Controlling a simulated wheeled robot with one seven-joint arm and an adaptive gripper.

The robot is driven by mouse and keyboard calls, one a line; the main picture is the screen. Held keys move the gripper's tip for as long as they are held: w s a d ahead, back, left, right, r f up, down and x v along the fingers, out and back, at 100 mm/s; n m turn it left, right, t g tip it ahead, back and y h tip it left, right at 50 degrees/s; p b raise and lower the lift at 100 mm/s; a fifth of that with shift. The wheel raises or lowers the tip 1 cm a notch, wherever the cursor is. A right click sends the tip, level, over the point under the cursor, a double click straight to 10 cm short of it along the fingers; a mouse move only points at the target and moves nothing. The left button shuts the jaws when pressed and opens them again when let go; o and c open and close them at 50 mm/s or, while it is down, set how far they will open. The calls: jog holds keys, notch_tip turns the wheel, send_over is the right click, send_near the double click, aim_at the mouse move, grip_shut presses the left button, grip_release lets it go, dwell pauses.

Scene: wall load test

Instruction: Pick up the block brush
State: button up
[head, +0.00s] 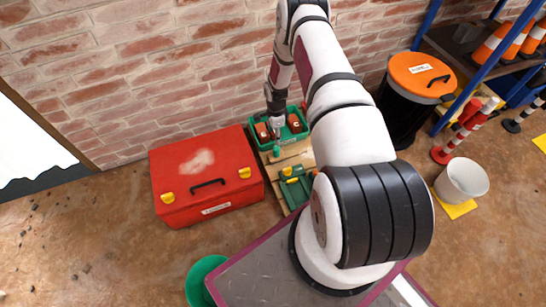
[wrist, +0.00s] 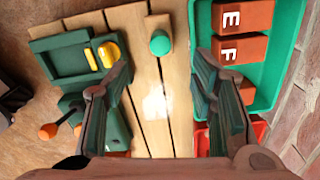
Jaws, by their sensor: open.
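On a plank surface in the wrist view sits a small brown block with a round green knob (wrist: 160,42), which looks like the block brush; no bristles are visible. The green knob also shows in the head view (head: 277,152), just in front of the green tray. My gripper (wrist: 163,82) is open and empty, pointing down over the planks, its fingers on either side of a bare strip. The knob lies beyond the fingertips, toward the top of the wrist view, roughly between the finger lines. In the head view my gripper (head: 277,122) is over the tray's edge.
A green tray (wrist: 289,60) holds bricks lettered E (wrist: 243,15) and F (wrist: 240,48). A red toolbox (head: 205,177), an orange-lidded bin (head: 410,95) and a brick wall (head: 130,60) surround the spot.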

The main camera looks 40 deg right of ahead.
aim_at(276, 148)
notch_tip(276, 148, down, 7)
jog(key=shift+f+b, duration=0.1)
jog(key=shift+b, duration=1)
jog(key=shift+d+f+b, duration=0.15)
jog(key=shift+f+b, duration=0.55)
jog(key=shift+f, duration=0.7)
jog(key=shift+d+f+b, duration=0.1)
jog(key=shift+f+b, duration=0.6)
jog(key=shift+f, duration=0.7)
grip_shut()
